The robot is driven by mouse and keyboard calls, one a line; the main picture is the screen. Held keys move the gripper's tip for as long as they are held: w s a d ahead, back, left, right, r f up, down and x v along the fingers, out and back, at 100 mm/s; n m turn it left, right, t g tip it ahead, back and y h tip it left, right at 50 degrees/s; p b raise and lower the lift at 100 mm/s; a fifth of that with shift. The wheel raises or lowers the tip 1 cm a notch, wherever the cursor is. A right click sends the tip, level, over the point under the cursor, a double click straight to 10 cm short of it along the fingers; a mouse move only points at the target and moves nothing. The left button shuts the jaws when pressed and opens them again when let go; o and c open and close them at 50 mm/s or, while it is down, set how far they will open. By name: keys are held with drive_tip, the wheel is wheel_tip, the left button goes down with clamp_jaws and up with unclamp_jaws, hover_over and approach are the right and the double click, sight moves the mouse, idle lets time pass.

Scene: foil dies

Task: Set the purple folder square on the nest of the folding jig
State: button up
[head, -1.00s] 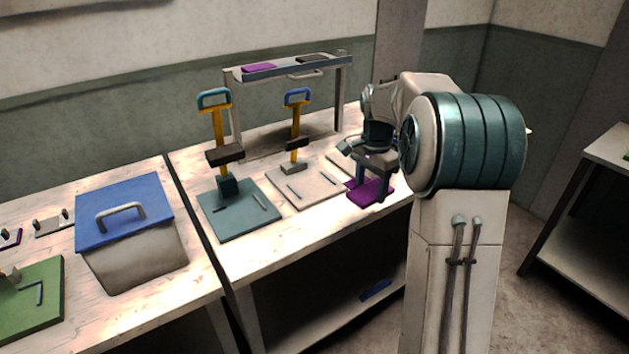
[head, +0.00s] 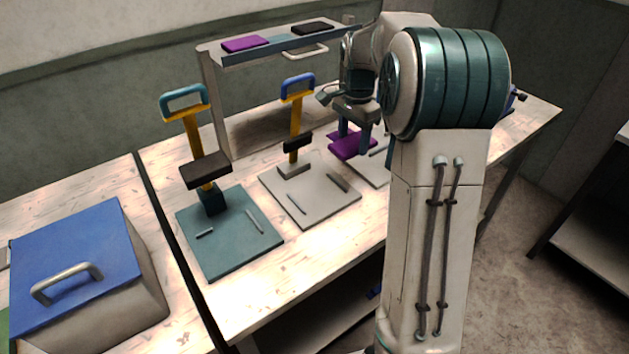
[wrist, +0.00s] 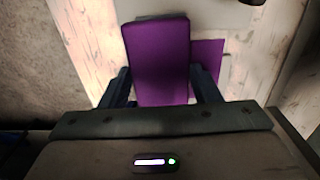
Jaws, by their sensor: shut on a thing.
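My gripper (head: 354,138) is shut on the purple folder (head: 352,147), a flat purple piece. In the wrist view the folder (wrist: 158,60) sits between the two dark fingers. A second, flatter purple patch (wrist: 207,60) shows just beyond its right edge; I cannot tell whether it is part of the folder or something below. The folder is over or near a pale plate (head: 379,172) at the right, which my arm partly hides. Whether the folder touches it is unclear. Two lever presses stand left: one on a teal plate (head: 232,250), one on a beige plate (head: 325,207).
A rack (head: 290,48) behind the presses holds a purple piece (head: 245,44) and a dark piece (head: 312,28). A bin with a blue lid (head: 75,240) stands on the left table. The bench front is clear. The blue-handled press (head: 297,120) stands close left of my gripper.

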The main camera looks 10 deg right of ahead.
hover_over(317, 194)
wheel_tip(317, 194, down, 6)
drive_tip(key=shift+f+p, duration=0.1)
drive_tip(key=shift+p, duration=0.2)
drive_tip(key=shift+f, duration=1.9)
drive_tip(key=shift+f, duration=0.15)
drive_tip(key=o, duration=1.1)
